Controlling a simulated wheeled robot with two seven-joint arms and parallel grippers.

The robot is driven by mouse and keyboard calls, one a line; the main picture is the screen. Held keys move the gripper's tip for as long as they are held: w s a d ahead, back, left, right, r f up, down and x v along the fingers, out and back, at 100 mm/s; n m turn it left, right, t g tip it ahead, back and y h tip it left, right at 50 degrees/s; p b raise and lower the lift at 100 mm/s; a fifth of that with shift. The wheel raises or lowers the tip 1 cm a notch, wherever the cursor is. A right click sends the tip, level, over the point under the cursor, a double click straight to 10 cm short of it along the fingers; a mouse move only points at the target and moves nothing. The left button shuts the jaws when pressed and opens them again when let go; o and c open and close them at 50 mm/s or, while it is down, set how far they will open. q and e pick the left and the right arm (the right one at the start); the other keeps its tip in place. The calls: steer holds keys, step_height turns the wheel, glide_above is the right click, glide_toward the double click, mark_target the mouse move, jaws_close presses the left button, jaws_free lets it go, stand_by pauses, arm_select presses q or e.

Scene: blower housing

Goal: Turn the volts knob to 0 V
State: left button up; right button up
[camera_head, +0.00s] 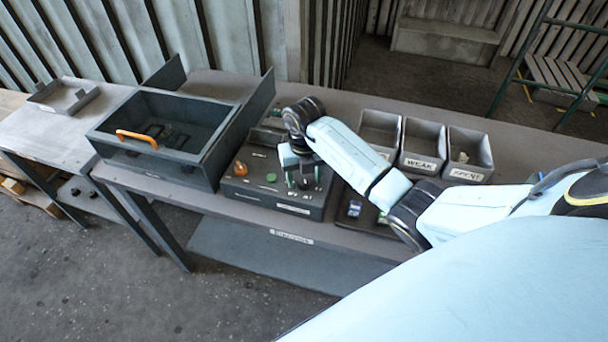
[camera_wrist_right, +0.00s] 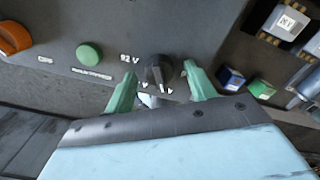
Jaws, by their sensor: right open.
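The volts knob (camera_wrist_right: 159,72) is a dark round knob on a dark grey control panel (camera_wrist_right: 120,25) in the right wrist view. A label to its left reads "92 V" or similar, and other marks below it are partly hidden. My right gripper (camera_wrist_right: 160,82) is open, with one green finger on each side of the knob; I cannot tell whether they touch it. In the head view, my right gripper (camera_head: 303,181) is over the right part of the panel box (camera_head: 250,194) and hides the knob. My left gripper is not in view.
An orange knob (camera_wrist_right: 14,38) and a green button (camera_wrist_right: 89,55) sit left on the panel. A drawer box with an orange handle (camera_head: 137,138) stands left of it. Labelled grey bins (camera_head: 423,163) stand right. Small blue and green blocks (camera_wrist_right: 231,78) lie beside the panel.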

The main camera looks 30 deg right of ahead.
steer(key=c, duration=1)
steer(key=shift+n, duration=0.4)
steer(key=shift+d+n+b, duration=0.15)
steer(key=shift+n+b, duration=0.25)
steer(key=shift+n, duration=0.6)
steer(key=n+b, duration=0.1)
steer(key=n, duration=0.1)
steer(key=shift+n, duration=0.4)
steer(key=n+b, duration=0.2)
steer(key=n, duration=0.1)
steer(key=shift+n+b, duration=1.15)
steer(key=shift+n, duration=0.55)
steer(key=shift+r, duration=0.1)
